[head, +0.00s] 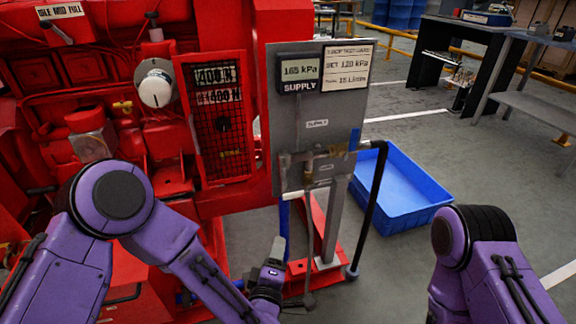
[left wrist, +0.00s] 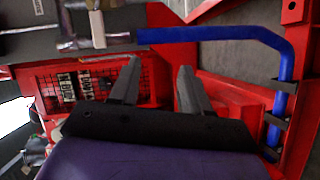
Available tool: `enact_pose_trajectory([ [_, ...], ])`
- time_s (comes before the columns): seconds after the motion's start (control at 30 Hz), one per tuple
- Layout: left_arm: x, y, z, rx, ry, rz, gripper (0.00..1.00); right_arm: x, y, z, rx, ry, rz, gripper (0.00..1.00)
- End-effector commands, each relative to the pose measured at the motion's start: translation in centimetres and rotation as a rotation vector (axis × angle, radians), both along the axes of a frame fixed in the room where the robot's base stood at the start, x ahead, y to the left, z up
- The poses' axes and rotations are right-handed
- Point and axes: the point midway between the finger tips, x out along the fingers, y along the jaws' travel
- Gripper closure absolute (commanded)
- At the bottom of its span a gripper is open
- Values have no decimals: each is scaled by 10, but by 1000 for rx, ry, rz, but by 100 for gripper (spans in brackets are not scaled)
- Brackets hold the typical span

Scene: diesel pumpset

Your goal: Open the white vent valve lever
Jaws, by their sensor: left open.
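The grey supply panel (head: 345,105) stands right of the red engine, with brass pipe fittings (head: 309,165) along its lower part. I cannot make out a white vent valve lever for certain in either view. A pale block (left wrist: 97,28) shows on the pipework at the top of the left wrist view. My left gripper (head: 277,252) is low in front of the panel, below the fittings. In the left wrist view its two dark fingers (left wrist: 158,75) are apart with nothing between them. My right arm shows at the right, but its gripper is out of the picture.
A blue hose (left wrist: 215,37) runs beyond the fingers. A black hose (head: 373,210) hangs from the panel's right side. A white round knob (head: 155,85) is on the red engine (head: 225,25).

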Motion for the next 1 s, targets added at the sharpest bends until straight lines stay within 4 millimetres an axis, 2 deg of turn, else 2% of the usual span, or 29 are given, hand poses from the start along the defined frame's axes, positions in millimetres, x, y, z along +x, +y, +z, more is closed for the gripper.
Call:
enact_pose_trajectory([
  [0.03,7,-11,42,-78,-55,18,53,0,0,20,-2,-4,-3,57],
  [0.1,12,-20,70,-161,-107,36,53,1,-1,25,-5,-10,-6,57],
  [0.17,16,-24,81,-202,-132,47,53,1,-1,26,-5,-12,-8,57],
  [0.27,27,-26,83,-222,-142,53,53,2,-1,23,-7,-13,-9,57],
  [0.5,79,-29,80,-217,-140,54,53,2,-1,17,-6,-12,-9,57],
  [0.63,103,-31,79,-214,-139,52,53,1,-1,15,-6,-12,-9,57],
  [0.8,118,-33,80,-213,-138,50,53,1,-1,15,-6,-12,-9,57],
  [1.0,119,-33,80,-213,-138,49,53,1,-1,15,-6,-12,-9,57],
])
